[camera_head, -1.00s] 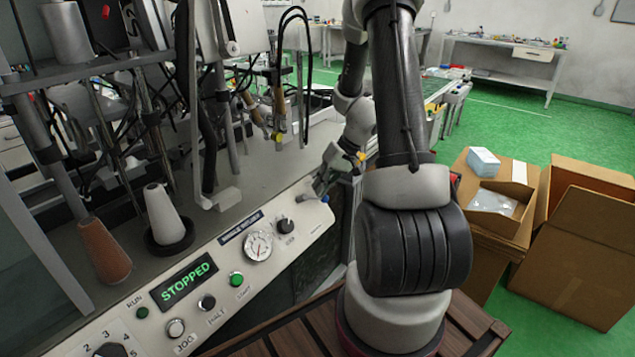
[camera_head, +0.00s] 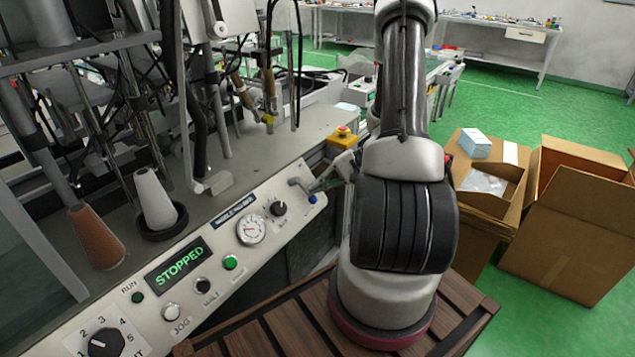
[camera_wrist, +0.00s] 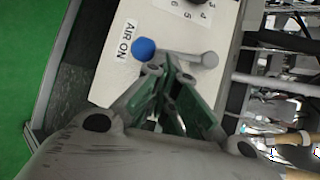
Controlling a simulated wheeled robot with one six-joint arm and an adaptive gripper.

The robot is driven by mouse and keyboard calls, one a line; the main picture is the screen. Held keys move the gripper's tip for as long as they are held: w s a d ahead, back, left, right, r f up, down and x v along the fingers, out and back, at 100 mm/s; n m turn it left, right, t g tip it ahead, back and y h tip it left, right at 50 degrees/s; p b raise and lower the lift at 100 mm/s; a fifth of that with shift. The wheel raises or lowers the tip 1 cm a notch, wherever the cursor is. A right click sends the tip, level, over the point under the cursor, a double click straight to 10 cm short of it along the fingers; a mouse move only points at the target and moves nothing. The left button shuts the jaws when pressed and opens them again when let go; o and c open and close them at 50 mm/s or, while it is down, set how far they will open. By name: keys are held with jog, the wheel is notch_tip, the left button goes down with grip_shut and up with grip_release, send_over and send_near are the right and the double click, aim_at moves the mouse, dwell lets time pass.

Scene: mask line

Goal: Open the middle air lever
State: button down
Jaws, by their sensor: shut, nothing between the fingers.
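One air lever shows at the right end of the sloping control panel, a short grey bar (camera_head: 301,187) with a blue end. In the wrist view, the blue knob (camera_wrist: 144,48) sits beside the "AIR ON" label (camera_wrist: 125,39), and the bar runs right to a rounded grey end (camera_wrist: 209,59). My gripper (camera_wrist: 168,66) is shut and empty, its tips just below the bar in that view. I cannot tell whether they touch it. In the head view my gripper (camera_head: 325,180) is small, right beside the lever. No other air lever shows.
The panel carries a gauge (camera_head: 251,230), a green "STOPPED" display (camera_head: 179,265), knobs and buttons. A yellow box with a red button (camera_head: 343,135) stands behind my gripper. Yarn cones (camera_head: 155,200) stand at left. Cardboard boxes (camera_head: 565,225) lie on the green floor at right.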

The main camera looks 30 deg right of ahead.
jog(key=shift+s+a+f+m+t, duration=0.2)
jog(key=shift+m+t, duration=0.1)
jog(key=shift+m, duration=0.2)
dwell(0.3)
